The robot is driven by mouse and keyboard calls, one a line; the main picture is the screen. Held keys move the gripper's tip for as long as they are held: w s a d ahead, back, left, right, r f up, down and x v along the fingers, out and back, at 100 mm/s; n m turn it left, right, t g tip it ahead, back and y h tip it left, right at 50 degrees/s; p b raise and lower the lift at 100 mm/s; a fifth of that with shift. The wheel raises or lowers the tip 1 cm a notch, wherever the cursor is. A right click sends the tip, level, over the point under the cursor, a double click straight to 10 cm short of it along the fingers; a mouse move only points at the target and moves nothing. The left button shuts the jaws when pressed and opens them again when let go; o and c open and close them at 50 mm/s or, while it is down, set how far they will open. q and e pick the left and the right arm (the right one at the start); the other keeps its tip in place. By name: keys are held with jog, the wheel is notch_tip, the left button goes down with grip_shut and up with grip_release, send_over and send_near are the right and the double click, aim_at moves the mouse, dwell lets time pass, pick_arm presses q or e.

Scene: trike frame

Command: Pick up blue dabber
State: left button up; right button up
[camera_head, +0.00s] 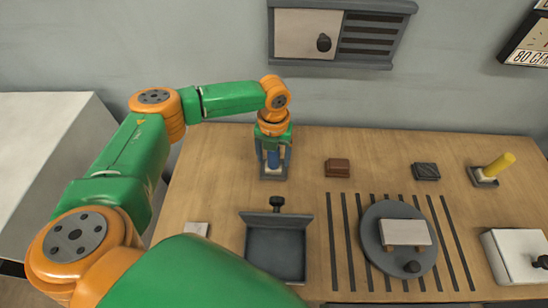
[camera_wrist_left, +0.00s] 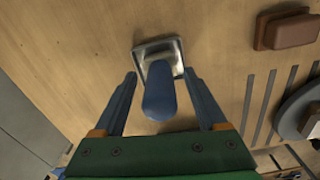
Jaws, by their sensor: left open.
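The blue dabber (camera_head: 273,159) stands in a small square holder (camera_head: 273,174) at the back left of the wooden table. In the left wrist view the dabber (camera_wrist_left: 160,95) is a rounded blue handle rising from the pale square holder (camera_wrist_left: 143,50). My left gripper (camera_head: 273,155) is directly over it, pointing down. In the left wrist view the open fingers (camera_wrist_left: 158,82) lie on either side of the dabber, with a visible gap to each. The dabber's lower end is hidden in the holder. My right gripper is not in view.
A yellow dabber (camera_head: 497,166) stands at the far right. A brown block (camera_head: 337,167) and a dark block (camera_head: 426,171) lie on the table (camera_head: 380,150). In front are a dark tray (camera_head: 275,254) with a raised lid, a round turntable (camera_head: 372,243) and a white box (camera_head: 514,256).

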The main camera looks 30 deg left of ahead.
pick_arm(q)
grip_shut()
dwell(0.3)
jog(key=shift+r, duration=0.25)
jog(key=r, duration=0.1)
jog(key=r+b, duration=0.1)
jog(key=r, duration=0.1)
jog(key=shift+d, duration=0.35)
jog(key=s+d+r+b, duration=0.2)
jog(key=s+d+r, duration=0.1)
jog(key=d+r, duration=0.6)
jog(key=d, duration=0.4)
jog(key=shift+s+r, duration=0.25)
